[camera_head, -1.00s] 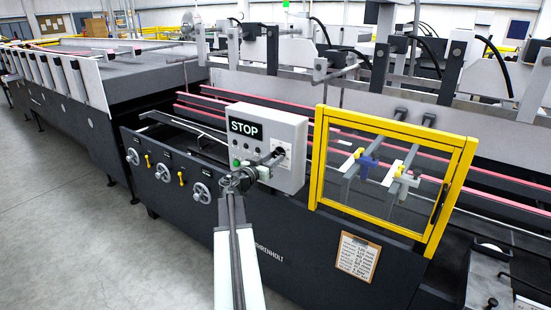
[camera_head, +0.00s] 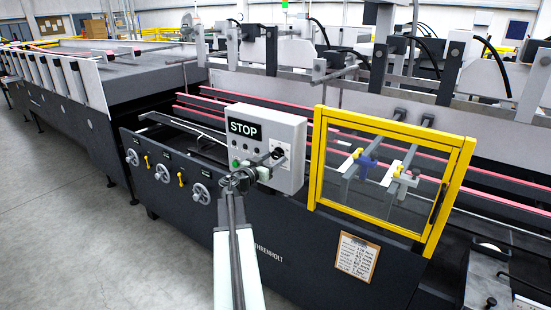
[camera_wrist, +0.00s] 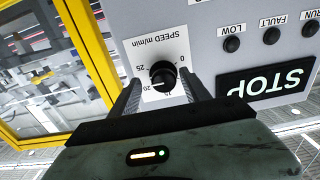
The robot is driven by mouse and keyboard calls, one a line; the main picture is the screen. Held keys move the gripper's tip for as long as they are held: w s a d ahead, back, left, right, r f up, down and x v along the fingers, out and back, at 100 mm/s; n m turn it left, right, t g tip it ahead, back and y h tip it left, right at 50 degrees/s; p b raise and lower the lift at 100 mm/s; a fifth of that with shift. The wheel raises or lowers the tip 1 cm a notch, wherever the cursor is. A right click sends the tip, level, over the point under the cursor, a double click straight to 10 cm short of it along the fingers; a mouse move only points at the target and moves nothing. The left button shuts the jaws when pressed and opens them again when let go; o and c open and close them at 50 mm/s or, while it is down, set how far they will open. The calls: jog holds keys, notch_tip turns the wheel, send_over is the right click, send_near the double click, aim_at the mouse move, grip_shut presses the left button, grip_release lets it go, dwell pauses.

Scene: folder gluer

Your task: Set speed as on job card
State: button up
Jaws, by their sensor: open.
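The black speed knob (camera_wrist: 162,74) sits on a white dial plate marked "SPEED m/min" (camera_wrist: 150,48), upside down in the wrist view. The numbers 0, 25 and 20 are readable around it; others are partly hidden, and I cannot tell the exact setting. My gripper (camera_wrist: 160,80) is open, with one finger on each side of the knob. In the head view my gripper (camera_head: 273,160) is at the front of the grey control box (camera_head: 296,130), whose display (camera_head: 244,129) reads STOP. The job card (camera_head: 357,256) hangs on the dark machine front; its text is too small to read.
A yellow-framed clear guard (camera_head: 317,160) stands right of the box and also shows at left in the wrist view (camera_wrist: 85,50). Handwheels (camera_head: 200,194) and small yellow levers (camera_head: 181,179) line the panel to the left. The floor (camera_head: 70,240) at left is clear.

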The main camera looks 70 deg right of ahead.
jog(key=v, duration=0.8)
jog(key=d+n, duration=0.2)
jog(key=n, duration=0.2)
jog(key=s+d+n, duration=0.1)
jog(key=d+n, duration=0.2)
jog(key=n, duration=0.1)
jog(key=d+n, duration=0.3)
jog(key=shift+s+d+r+n, duration=0.1)
jog(key=shift+s+d+n, duration=0.15)
jog(key=shift+s+n, duration=0.15)
grip_shut()
